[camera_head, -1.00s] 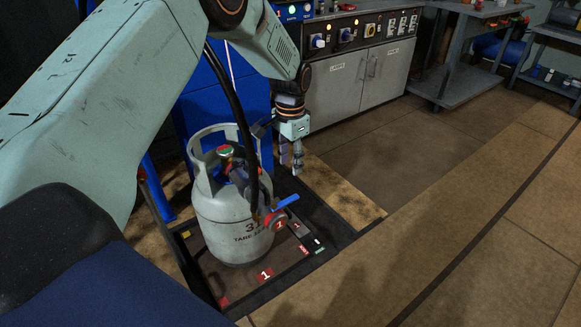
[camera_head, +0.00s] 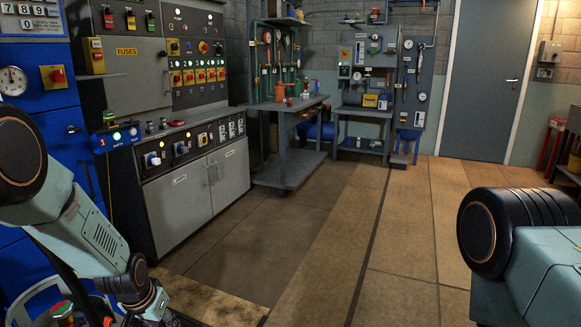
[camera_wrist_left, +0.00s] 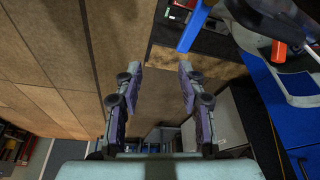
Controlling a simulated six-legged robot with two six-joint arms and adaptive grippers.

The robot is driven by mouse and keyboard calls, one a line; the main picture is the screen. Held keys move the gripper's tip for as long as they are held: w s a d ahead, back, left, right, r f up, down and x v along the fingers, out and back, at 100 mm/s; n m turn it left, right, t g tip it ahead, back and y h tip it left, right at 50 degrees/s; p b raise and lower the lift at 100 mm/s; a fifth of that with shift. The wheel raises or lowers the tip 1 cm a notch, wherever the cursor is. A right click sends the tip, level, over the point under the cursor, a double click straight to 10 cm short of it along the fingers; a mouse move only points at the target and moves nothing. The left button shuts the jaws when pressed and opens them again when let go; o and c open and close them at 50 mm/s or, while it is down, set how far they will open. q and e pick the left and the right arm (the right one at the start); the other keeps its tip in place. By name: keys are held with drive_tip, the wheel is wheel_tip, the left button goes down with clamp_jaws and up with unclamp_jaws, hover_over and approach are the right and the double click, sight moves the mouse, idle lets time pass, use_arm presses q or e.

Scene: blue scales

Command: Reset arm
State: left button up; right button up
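My left arm comes in at the left of the head view, its gripper cut off by the bottom edge. In the left wrist view my left gripper (camera_wrist_left: 159,68) has its two fingers spread, with nothing between them.
The blue scale cabinet (camera_head: 45,95) with its dial stands at the left. A grey control console (camera_head: 195,185) stands beside it. Workbenches (camera_head: 290,145) and a grey door (camera_head: 487,85) are at the back. The floor (camera_head: 370,235) in the middle is clear.

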use_arm(q)
drive_tip(key=s+d+f+n+p, duration=0.1)
drive_tip(key=s+d+f, duration=0.2)
drive_tip(key=s, duration=0.6)
drive_tip(key=s+d+f+n, duration=0.15)
drive_tip(key=s+f, duration=0.25)
drive_tip(key=s, duration=0.5)
drive_tip(key=s+d+r+g+p, duration=0.1)
drive_tip(key=s+d+g+p, duration=0.1)
drive_tip(key=s, duration=1.8)
drive_tip(key=shift+d+m+g, duration=0.25)
drive_tip(key=shift+m+g, duration=0.2)
drive_tip(key=shift+g, duration=0.45)
drive_tip(key=shift+s+a, duration=0.1)
drive_tip(key=shift+s, duration=0.1)
